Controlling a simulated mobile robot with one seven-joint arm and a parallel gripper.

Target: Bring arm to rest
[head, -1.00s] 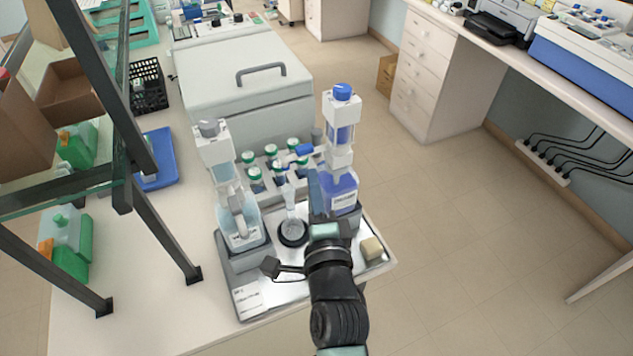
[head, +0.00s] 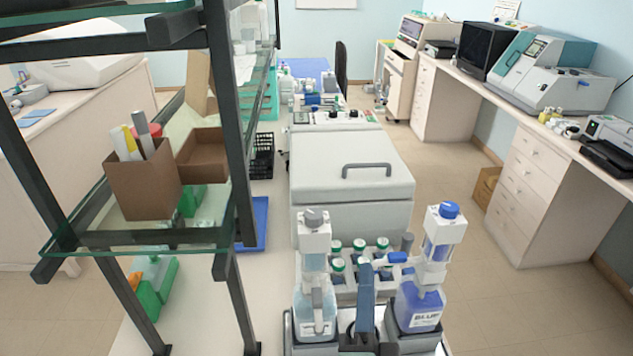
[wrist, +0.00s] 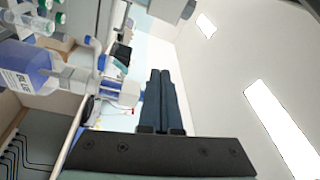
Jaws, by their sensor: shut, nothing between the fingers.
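My gripper (head: 366,272) is at the lower middle of the head view, pointing up, between two dispenser bottles. Its dark blue fingers also show in the wrist view (wrist: 160,76), pressed together with nothing between them. The blue-capped bottle (head: 420,308) with blue liquid stands close to the right of the gripper. The grey-capped bottle (head: 315,312) with pale liquid stands to its left. In the wrist view the blue bottle (wrist: 28,68) lies sideways at the left, its white top near the fingers. I cannot tell whether they touch. The rest of my arm is mostly below the head view.
Several green-capped bottles (head: 337,266) stand in a rack behind the gripper. A large grey lidded machine (head: 345,215) is beyond them. A dark-framed glass shelf (head: 215,238) stands at the left. Open floor (head: 505,310) lies to the right.

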